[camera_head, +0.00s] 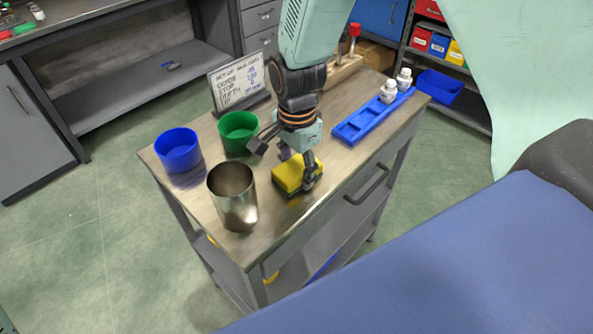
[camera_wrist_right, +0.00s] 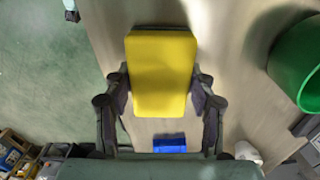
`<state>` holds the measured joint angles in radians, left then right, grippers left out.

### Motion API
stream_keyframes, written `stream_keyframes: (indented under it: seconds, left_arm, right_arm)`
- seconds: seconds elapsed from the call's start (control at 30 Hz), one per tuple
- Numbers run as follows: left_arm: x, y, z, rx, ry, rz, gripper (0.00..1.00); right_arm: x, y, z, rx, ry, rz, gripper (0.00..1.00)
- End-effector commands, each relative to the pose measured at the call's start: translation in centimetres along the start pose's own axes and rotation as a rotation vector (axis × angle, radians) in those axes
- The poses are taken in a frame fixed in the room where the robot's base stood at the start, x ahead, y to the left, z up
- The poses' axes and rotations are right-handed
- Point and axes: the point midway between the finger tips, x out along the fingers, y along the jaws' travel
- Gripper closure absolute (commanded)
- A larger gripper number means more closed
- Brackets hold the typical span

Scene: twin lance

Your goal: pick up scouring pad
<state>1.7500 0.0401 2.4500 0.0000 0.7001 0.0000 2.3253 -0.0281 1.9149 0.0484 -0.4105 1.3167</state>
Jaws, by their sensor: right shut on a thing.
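The scouring pad (camera_head: 291,175) is a yellow block with a dark underside, on the top of the small wheeled bench or just above it; I cannot tell which. My right gripper (camera_head: 297,170) reaches down from above and is shut on it, one finger on its near right side. In the right wrist view the yellow pad (camera_wrist_right: 162,74) lies between the two fingers (camera_wrist_right: 162,95), which press on its long sides. My left gripper is not in view.
A metal cup (camera_head: 233,198) stands left of the pad. Blue (camera_head: 178,151) and green (camera_head: 238,132) cups stand behind. A blue tray (camera_head: 372,118) with white bottles (camera_head: 389,91) is at right. A small whiteboard (camera_head: 237,82) stands at the back. The bench's front edge is close to the pad.

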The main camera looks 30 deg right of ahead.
Motion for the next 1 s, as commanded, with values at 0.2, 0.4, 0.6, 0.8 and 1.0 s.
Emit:
stream_keyframes:
  seconds: [0.2, 0.4, 0.6, 0.8, 1.0]
  left_arm:
    - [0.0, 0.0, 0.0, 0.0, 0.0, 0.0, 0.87]
    - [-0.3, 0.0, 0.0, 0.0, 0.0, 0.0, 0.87]
    - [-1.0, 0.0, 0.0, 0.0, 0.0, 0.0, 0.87]
    - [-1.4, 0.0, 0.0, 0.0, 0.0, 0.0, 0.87]
    - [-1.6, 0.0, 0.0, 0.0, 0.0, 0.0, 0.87]
  right_arm:
    - [0.0, 0.0, 0.0, 0.0, 0.0, 0.0, 0.66]
    - [-1.9, -0.1, 0.0, 0.0, 0.001, -0.004, 0.66]
    - [-5.9, -0.1, 0.0, 0.0, 0.001, -0.004, 0.66]
    - [-9.0, -0.1, 0.0, 0.0, 0.001, -0.002, 0.66]
    - [-10.0, 0.0, 0.0, -0.001, 0.0, 0.001, 0.66]
